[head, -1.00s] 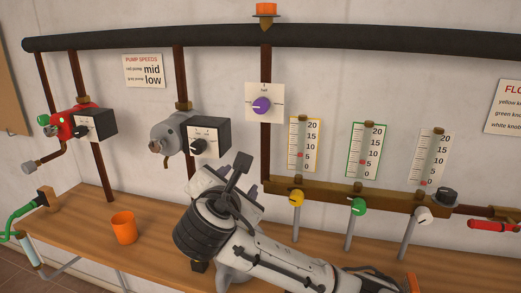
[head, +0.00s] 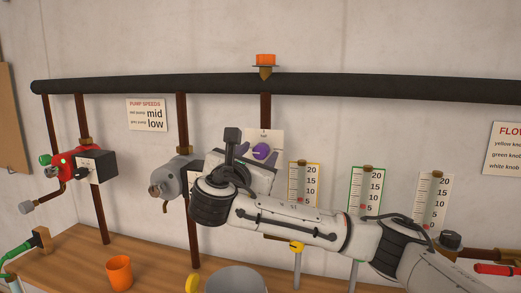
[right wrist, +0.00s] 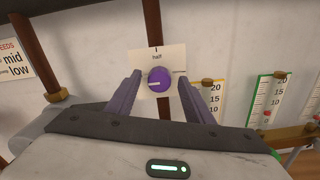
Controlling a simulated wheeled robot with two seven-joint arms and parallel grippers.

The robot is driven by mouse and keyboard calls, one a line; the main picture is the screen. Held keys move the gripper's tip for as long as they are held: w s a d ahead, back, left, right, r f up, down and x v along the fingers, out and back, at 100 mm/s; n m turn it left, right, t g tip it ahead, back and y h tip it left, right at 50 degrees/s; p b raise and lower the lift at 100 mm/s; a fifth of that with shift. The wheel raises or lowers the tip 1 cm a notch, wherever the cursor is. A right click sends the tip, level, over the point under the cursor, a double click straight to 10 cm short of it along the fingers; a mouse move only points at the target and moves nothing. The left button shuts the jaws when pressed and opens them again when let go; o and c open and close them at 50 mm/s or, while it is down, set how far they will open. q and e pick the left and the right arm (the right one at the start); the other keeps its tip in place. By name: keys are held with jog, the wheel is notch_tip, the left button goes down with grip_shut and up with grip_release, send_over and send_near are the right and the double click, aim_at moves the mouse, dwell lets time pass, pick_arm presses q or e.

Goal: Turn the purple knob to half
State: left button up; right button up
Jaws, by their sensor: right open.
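The purple knob (head: 262,151) sits on a white square plate (head: 277,137) on the wall, in front of a brown vertical pipe. In the right wrist view the knob (right wrist: 159,79) shows between my finger tips, its white pointer mark toward the left; "half" is printed above it. My right gripper (right wrist: 161,74) is open, one purple-grey finger to each side of the knob. Whether the fingers touch it I cannot tell. In the head view my right gripper (head: 257,154) partly covers the plate. My left gripper is not in view.
A grey pump (head: 171,178) stands left of my right gripper, partly hidden by it. A red pump with a black box (head: 97,166) is farther left. Gauges, such as the yellow-framed one (head: 312,181), are to the right. An orange cup (head: 118,271) stands on the bench.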

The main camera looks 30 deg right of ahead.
jog(key=shift+x, duration=1.35)
jog(key=c, duration=1.1)
jog(key=shift+o, duration=0.2)
